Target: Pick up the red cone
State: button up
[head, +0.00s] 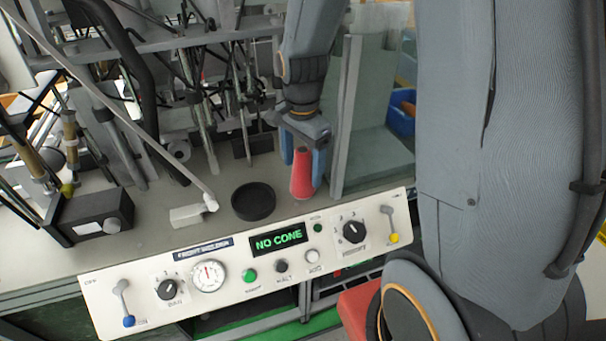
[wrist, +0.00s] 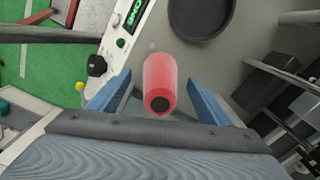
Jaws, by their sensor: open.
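The red cone (head: 303,175) stands upright on the grey machine top, behind the control panel, in the head view. In the wrist view the red cone (wrist: 160,82) lies between the two blue fingers, with a dark hole at its near end. My gripper (head: 306,168) is lowered over the cone from above, one blue finger on each side. In the wrist view my gripper (wrist: 155,95) is open, with a gap visible between the cone and each finger. The display (head: 278,241) reads "NO CONE".
A round black dish (head: 253,201) sits left of the cone. The control panel (head: 230,268) with knobs and levers runs along the front edge. A clear upright guard (head: 372,110) stands close on the right. Rods and linkages (head: 215,90) crowd the back left.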

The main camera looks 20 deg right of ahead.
aim_at(303, 173)
jog(key=shift+f+p, duration=0.3)
jog(key=shift+f, duration=1.25)
jog(key=shift+c, duration=0.2)
jog(key=c, duration=1.3)
jog(key=shift+o, duration=0.2)
jog(key=shift+r, duration=0.1)
